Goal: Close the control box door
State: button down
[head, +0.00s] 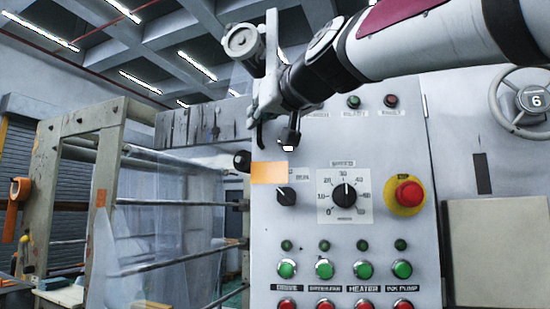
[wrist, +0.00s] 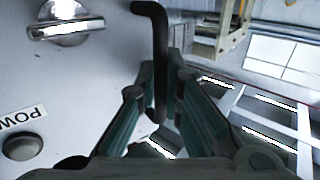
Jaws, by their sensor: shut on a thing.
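A black bent handle (wrist: 160,55) stands out from a grey metal face (wrist: 85,85) in the wrist view. My gripper (wrist: 158,80) is around the handle, its two teal-sided fingers shut on it. In the head view my gripper (head: 274,132) is at the upper left edge of the grey control box front (head: 300,222), which carries a dial, several green buttons and a red stop button (head: 409,194). The grip itself is small and dark there. I cannot tell how far the door stands open.
A chrome latch (wrist: 65,20) and a grey button (wrist: 22,147) under a POWER label lie close to my fingers. An orange tag (head: 268,173) is just below my gripper. A worn frame with rollers (head: 105,190) stands left; a handwheel (head: 525,100) is upper right.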

jog(key=w, duration=0.3)
jog(key=w+d, duration=0.1)
jog(key=w, duration=0.5)
jog(key=shift+w+d, duration=0.15)
jog(key=shift+w, duration=0.1)
jog(key=shift+d, duration=0.1)
jog(key=c, duration=2)
grip_release()
jog(key=v, duration=1.2)
